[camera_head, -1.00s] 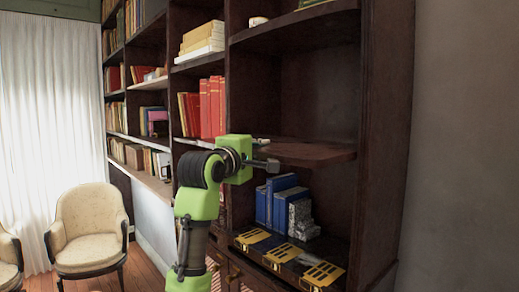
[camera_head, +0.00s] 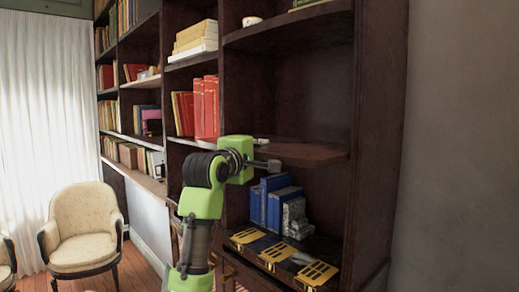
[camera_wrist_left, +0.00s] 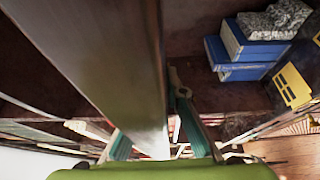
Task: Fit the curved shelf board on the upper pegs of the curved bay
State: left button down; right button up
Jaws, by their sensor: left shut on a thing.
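The curved shelf board (camera_head: 305,153) is a dark brown panel inside the curved bay (camera_head: 378,150), roughly level, between the bay's upper shelf and the blue books. Its right end is close to the bay's right side wall. My left gripper (camera_head: 268,164) is at the board's front left edge. In the left wrist view the board (camera_wrist_left: 105,60) runs between the fingers of the left gripper (camera_wrist_left: 155,130), which is shut on it. The pegs cannot be made out, so I cannot tell whether the board touches them. My right gripper is not in view.
Blue books (camera_head: 276,200) and a grey speckled block (camera_head: 296,218) stand below the board. Yellow pieces (camera_head: 276,254) lie on the bay's lower ledge. An armchair (camera_head: 83,230) stands on the floor at the left.

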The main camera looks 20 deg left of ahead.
aim_at(273, 147)
pick_arm(q)
jog(key=shift+w+d+r+p, duration=0.1)
jog(key=shift+w+d+p, duration=0.55)
jog(key=shift+w, duration=0.55)
jog(key=shift+w+d+r+p, duration=0.1)
jog(key=shift+w+d+p, duration=0.3)
jog(key=shift+w+p, duration=0.7)
jog(key=shift+w+d+r+p, duration=0.1)
jog(key=shift+w+d+p, duration=0.45)
jog(key=shift+w, duration=0.8)
jog(key=shift+w+d, duration=0.25)
jog(key=shift+w, duration=0.35)
jog(key=shift+w+d, duration=0.2)
jog(key=shift+w, duration=0.4)
jog(key=c, duration=2.3)
grip_release()
jog(key=o, duration=0.3)
jog(key=shift+o, duration=0.2)
jog(key=shift+s, duration=0.15)
jog(key=shift+f, duration=0.4)
jog(key=s, duration=1.2)
jog(key=shift+d+r, duration=0.15)
jog(key=shift+r, duration=0.05)
